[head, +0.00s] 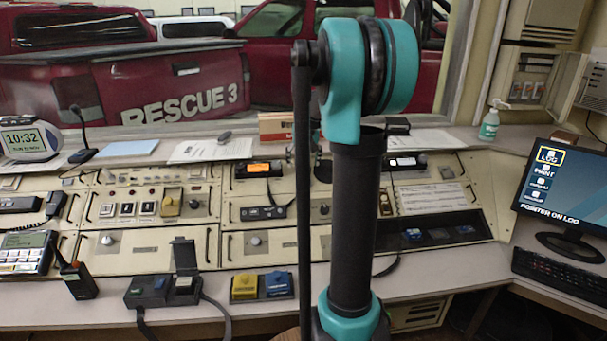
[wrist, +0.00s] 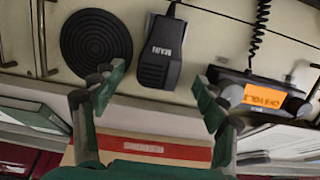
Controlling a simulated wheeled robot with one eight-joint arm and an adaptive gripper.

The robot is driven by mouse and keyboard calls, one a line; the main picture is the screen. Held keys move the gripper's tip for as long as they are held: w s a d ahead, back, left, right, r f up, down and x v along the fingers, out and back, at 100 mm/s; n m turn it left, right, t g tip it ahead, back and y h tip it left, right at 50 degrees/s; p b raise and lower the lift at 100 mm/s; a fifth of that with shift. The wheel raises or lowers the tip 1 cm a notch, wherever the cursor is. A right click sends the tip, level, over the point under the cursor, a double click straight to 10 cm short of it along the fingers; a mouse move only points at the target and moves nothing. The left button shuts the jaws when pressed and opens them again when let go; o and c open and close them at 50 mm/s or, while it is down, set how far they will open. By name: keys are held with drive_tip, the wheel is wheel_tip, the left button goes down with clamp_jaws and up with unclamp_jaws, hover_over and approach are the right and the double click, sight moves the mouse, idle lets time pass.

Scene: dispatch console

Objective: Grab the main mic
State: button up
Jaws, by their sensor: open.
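The main mic (wrist: 160,62) is a black hand mic marked "MAIN", hanging on the cream console panel in the wrist view. In the wrist view the mic's body shows between and a little beyond the fingertips, and nothing is held. I cannot tell how deep the gap to it is. In the head view my arm stands in front of that part of the console and hides the mic and most of the gripper.
A round black ribbed disc (wrist: 96,45) lies left of the mic in the wrist view. To its right is a unit with a lit orange display (wrist: 273,96) and a coiled cord (wrist: 258,30). A red-brown box (head: 275,126) stands on the ledge behind the console. A monitor (head: 562,190) is at right.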

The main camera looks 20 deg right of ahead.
sight(303, 167)
drive_tip(key=shift+x, duration=1.55)
drive_tip(key=shift+s, duration=0.1)
drive_tip(key=shift+c, duration=0.2)
drive_tip(key=c, duration=1.3)
drive_tip(key=shift+r, duration=0.1)
drive_tip(key=shift+c, duration=0.2)
